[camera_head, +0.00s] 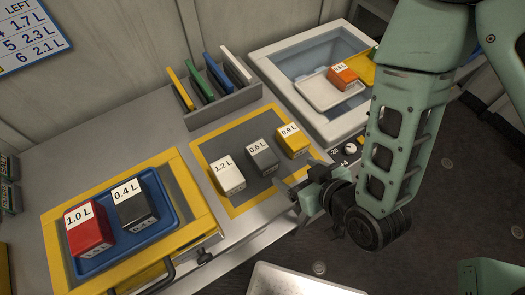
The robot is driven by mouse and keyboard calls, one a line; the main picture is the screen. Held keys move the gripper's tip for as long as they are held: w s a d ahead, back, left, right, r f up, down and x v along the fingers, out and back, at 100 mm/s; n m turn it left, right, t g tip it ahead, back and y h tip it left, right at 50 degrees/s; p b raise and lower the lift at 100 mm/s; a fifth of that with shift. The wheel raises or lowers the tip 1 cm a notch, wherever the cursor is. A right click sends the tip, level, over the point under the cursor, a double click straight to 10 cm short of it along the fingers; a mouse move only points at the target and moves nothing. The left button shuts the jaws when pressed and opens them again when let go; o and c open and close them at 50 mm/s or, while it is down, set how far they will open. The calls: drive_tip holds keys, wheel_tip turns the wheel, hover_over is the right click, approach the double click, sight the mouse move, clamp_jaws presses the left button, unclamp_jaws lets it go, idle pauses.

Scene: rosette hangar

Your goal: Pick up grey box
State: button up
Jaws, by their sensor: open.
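The grey box (264,159), labelled 0.6 L, stands on a grey mat with a yellow border (219,152). It is between a white box (227,177) labelled 1.2 L on its left and a yellow box (293,143) labelled 0.9 L on its right. My gripper (291,187) is open at the front edge of the counter, to the lower right of the grey box and apart from it. Nothing shows between its fingers, though the fingertips are small in this view.
At left, a blue tray (170,233) holds a red box (89,229) and a dark box (134,203). Coloured plates stand in a rack (222,107) behind the mat. At right, a white-rimmed basin (273,71) holds an orange box (342,77) on a white tray.

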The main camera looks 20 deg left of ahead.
sight(262, 154)
drive_tip(key=f+b, duration=0.1)
drive_tip(key=t+y+b, duration=0.1)
drive_tip(key=b, duration=0.1)
drive_tip(key=f+b, duration=0.1)
drive_tip(key=shift+s+a+f+n+t+y, duration=0.3)
drive_tip(key=shift+s+a+f+t, duration=0.05)
drive_tip(key=shift+t, duration=0.05)
drive_tip(key=b+x, duration=0.4)
drive_tip(key=b, duration=0.2)
drive_tip(key=shift+b, duration=0.35)
drive_tip(key=x, duration=0.1)
drive_tip(key=p+x, duration=0.2)
drive_tip(key=shift+w+a+r, duration=0.1)
drive_tip(key=shift+w+a, duration=0.15)
drive_tip(key=shift+a, duration=0.1)
drive_tip(key=p+x, duration=0.1)
drive_tip(key=x, duration=0.1)
drive_tip(key=p+x, duration=0.1)
drive_tip(key=x, duration=0.2)
drive_tip(key=shift+s+a+r+p, duration=0.1)
drive_tip(key=shift+s+a+p, duration=0.1)
drive_tip(key=shift+a+p, duration=0.15)
drive_tip(key=shift+w+a+f, duration=0.25)
drive_tip(key=c, duration=1.1)
